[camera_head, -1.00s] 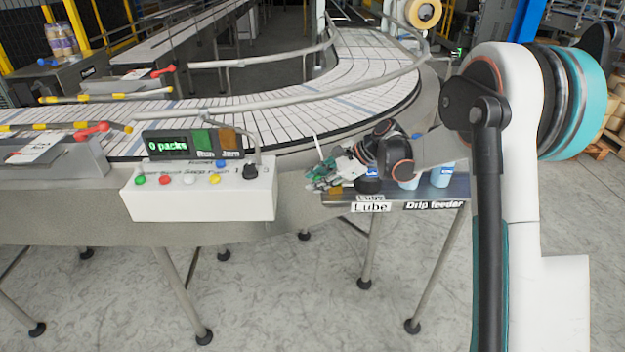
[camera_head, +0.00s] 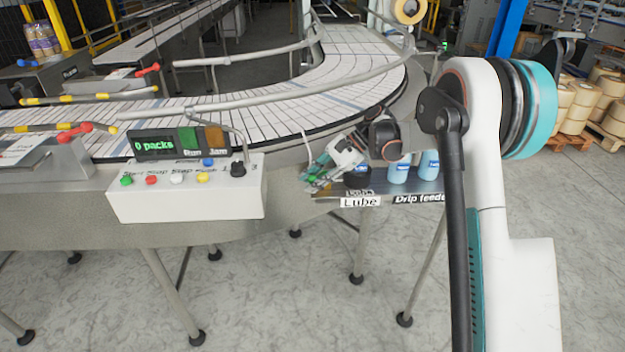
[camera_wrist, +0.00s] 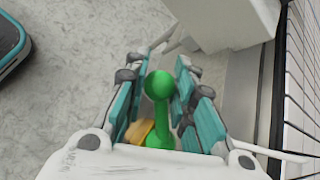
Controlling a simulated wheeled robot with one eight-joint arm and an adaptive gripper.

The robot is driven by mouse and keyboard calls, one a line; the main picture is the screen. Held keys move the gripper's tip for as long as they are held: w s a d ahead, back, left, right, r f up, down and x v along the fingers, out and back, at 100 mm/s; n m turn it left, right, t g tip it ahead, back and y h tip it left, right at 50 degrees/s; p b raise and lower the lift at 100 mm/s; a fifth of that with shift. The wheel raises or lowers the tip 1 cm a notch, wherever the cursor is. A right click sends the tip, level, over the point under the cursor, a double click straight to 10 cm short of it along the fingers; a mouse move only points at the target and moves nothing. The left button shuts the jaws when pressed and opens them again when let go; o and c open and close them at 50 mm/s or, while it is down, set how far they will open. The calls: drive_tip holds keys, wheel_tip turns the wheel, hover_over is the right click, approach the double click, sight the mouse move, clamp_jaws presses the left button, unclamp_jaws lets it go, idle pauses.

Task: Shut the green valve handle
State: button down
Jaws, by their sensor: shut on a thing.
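The green valve handle (camera_wrist: 160,88) has a round knob end and a narrower stem. In the wrist view it lies between the two teal-padded fingers of my gripper (camera_head: 318,174), which is shut on it. In the head view my gripper is at the left end of the small lube shelf, right of the control box. The handle is mostly covered by the fingers there, and its exact angle is hard to tell.
The white control box (camera_head: 185,195) with buttons and a "0 packs" display stands close left of my gripper. The curved conveyor (camera_head: 330,85) runs behind. Floor in front is open.

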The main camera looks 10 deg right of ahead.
drive_tip(key=c, duration=1.3)
unclamp_jaws()
wheel_tip(320, 180, up, 10)
drive_tip(key=shift+c, duration=0.6)
